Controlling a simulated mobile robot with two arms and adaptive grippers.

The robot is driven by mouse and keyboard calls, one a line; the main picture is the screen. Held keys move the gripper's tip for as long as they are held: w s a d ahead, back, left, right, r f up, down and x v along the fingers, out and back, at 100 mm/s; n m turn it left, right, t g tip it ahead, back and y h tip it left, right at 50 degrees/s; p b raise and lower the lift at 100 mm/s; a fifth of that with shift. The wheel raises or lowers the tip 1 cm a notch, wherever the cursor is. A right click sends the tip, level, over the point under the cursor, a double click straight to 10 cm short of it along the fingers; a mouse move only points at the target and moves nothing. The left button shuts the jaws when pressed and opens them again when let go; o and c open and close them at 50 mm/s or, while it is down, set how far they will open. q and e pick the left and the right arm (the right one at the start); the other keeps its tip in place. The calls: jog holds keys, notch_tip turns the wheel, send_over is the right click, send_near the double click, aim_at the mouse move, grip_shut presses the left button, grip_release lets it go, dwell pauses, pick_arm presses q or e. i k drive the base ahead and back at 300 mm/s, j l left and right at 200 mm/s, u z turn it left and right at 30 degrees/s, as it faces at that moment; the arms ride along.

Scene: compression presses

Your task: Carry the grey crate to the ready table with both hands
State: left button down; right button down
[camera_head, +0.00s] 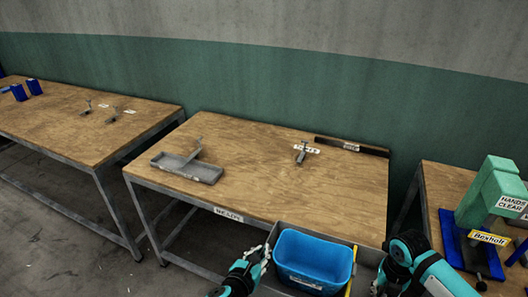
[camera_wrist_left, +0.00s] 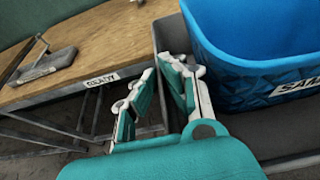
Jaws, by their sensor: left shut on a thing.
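The grey crate (camera_head: 368,257) is at the bottom centre of the head view, just in front of the ready table (camera_head: 245,165). A blue bin (camera_head: 312,262) sits inside it. My left gripper (camera_head: 264,258) is shut on the crate's left wall. In the left wrist view its fingers (camera_wrist_left: 165,85) are at the grey wall (camera_wrist_left: 172,38), beside the blue bin (camera_wrist_left: 255,60). My right gripper (camera_head: 380,284) is at the crate's right side; its fingertips are too hidden to tell their state. The crate's near side is cut off by the frame.
On the ready table lie a shallow grey tray (camera_head: 187,170), a small grey tool (camera_head: 301,155) and a dark strip (camera_head: 351,147) at the back. Its front half is clear. A green press (camera_head: 490,195) stands on the right table. Another table (camera_head: 75,125) is at left.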

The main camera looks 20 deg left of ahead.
aim_at(341, 200)
jog(key=i+l, duration=0.1)
jog(key=i, duration=0.55)
jog(key=i+l, duration=0.1)
jog(key=i, duration=0.6)
